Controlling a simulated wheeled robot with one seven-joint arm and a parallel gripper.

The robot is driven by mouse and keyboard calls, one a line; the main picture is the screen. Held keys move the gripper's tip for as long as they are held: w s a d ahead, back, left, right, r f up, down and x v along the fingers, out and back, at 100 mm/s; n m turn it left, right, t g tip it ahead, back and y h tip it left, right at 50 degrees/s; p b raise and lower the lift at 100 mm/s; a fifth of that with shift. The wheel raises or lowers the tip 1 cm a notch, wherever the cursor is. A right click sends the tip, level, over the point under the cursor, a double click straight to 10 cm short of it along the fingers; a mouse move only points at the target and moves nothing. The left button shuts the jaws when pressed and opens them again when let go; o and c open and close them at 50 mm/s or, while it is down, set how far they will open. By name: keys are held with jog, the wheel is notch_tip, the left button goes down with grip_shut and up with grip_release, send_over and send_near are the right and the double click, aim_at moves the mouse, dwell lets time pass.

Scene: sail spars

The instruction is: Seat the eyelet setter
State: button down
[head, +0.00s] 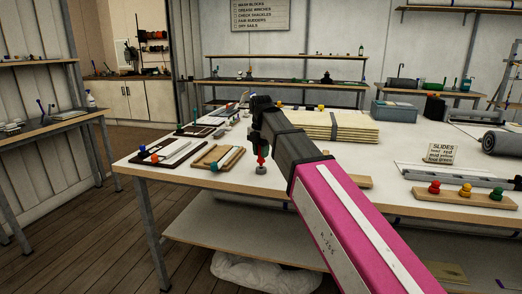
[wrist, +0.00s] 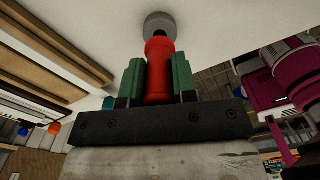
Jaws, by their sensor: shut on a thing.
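The red eyelet setter (head: 262,160) is upright in my gripper (head: 261,149), over the near edge of the white table. In the wrist view the red setter (wrist: 158,68) stands between the green finger pads of my gripper (wrist: 158,82), which are shut on it. A small round grey base (head: 261,171) is directly under the setter on the table. The grey base (wrist: 160,22) also shows in the wrist view, with a dark tip between it and the red body. I cannot tell whether the tip is inside the base or just above it.
A stack of cream sheets (head: 335,124) is behind my arm. A rack with red, yellow and green knobs (head: 464,194) is at right.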

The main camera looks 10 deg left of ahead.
jog(key=shift+f, duration=1.4)
dwell(0.5)
jog(key=c, duration=0.8)
grip_release()
notch_tip(320, 180, up, 11)
jog(key=shift+f, duration=0.1)
